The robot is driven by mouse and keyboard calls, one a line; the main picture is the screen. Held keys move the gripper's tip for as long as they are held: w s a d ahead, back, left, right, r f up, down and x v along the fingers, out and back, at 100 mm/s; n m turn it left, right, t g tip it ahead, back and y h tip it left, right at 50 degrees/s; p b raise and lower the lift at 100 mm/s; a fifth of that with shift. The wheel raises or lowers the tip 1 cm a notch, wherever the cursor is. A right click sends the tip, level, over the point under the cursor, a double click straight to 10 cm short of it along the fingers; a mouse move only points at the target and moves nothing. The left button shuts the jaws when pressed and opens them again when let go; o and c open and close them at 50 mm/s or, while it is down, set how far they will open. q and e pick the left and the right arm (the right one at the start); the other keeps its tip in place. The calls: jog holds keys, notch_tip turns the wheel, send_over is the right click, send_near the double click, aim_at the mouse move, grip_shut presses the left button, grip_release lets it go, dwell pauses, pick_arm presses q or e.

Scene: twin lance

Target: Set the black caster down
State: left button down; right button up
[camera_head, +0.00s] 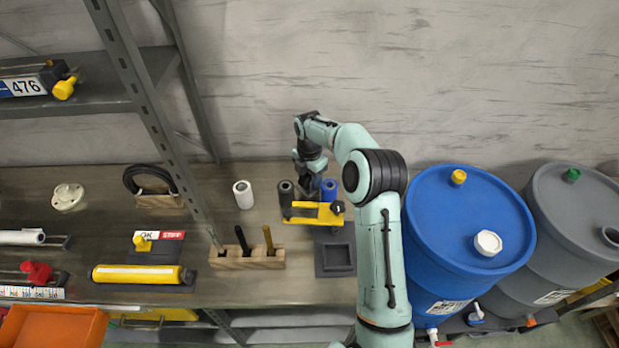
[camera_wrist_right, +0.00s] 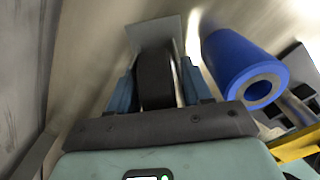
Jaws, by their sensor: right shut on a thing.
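My right gripper (camera_head: 309,183) reaches down over the bench, among the rolls near the wall. In the right wrist view its blue fingers are shut on the black caster (camera_wrist_right: 155,82), one on each side of the dark wheel. The caster's flat grey plate (camera_wrist_right: 152,32) shows past the fingertips. In the head view the caster is mostly hidden by the gripper and I cannot pick it out surely. I cannot tell whether it touches the bench. My left gripper is not in view.
A blue roll (camera_head: 329,189) stands just right of the gripper, a dark roll (camera_head: 285,191) just left. A yellow holder (camera_head: 312,213) is in front. A dark square tray (camera_head: 335,271), a white roll (camera_head: 243,194) and a wooden block (camera_head: 247,262) are nearby. Blue drum (camera_head: 455,215) at right.

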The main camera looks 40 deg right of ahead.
jog(key=shift+f, duration=0.1)
jog(key=o, duration=1.3)
jog(key=shift+o, duration=0.2)
